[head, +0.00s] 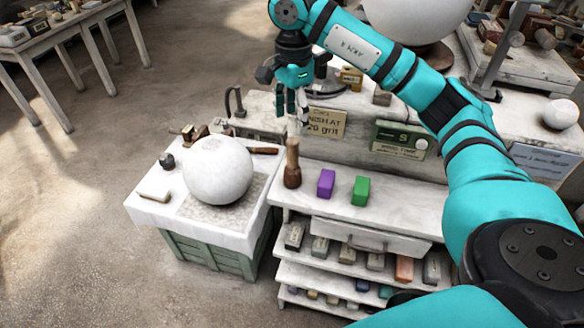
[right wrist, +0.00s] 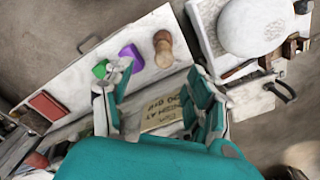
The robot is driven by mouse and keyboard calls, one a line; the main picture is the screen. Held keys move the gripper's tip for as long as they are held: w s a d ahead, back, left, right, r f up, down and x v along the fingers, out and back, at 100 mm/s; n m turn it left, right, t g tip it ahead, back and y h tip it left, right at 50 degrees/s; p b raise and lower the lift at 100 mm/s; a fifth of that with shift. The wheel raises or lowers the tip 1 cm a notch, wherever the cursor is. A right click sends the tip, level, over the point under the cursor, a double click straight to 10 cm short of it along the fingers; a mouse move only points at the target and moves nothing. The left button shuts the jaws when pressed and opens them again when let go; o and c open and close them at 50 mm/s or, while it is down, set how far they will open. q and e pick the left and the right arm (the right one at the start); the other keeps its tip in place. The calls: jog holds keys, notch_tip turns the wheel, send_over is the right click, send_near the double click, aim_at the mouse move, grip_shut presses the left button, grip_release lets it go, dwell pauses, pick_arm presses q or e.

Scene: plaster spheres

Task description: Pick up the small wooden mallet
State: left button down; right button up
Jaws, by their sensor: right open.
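The small wooden mallet (head: 292,168) stands upright on the white shelf top, its wide dark head down and its lighter handle up. In the right wrist view the mallet (right wrist: 163,48) shows beyond the fingertips, near the shelf's end. My right gripper (head: 294,112) is open and empty, pointing down, and appears just above the handle's top in the head view. In the right wrist view its two fingers (right wrist: 160,88) are spread wide, with the mallet outside them. My left gripper is not in view.
A purple block (head: 326,183) and a green block (head: 361,190) stand right of the mallet. A large plaster sphere (head: 217,170) rests on a cloth-covered crate to the left. Behind is a ledge with a sign (head: 326,122) and a green box (head: 398,137).

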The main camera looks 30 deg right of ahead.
aim_at(293, 142)
notch_tip(293, 142, down, 8)
jog(key=shift+f+p, duration=0.1)
jog(key=shift+p, duration=1.05)
jog(key=f+p, duration=0.1)
jog(key=f, duration=0.2)
jog(key=f+p, duration=0.1)
jog(key=shift+w+d+f+p, duration=0.2)
jog(key=shift+w+f+p, duration=0.15)
jog(key=shift+w+f, duration=0.05)
jog(key=shift+f, duration=0.3)
grip_shut()
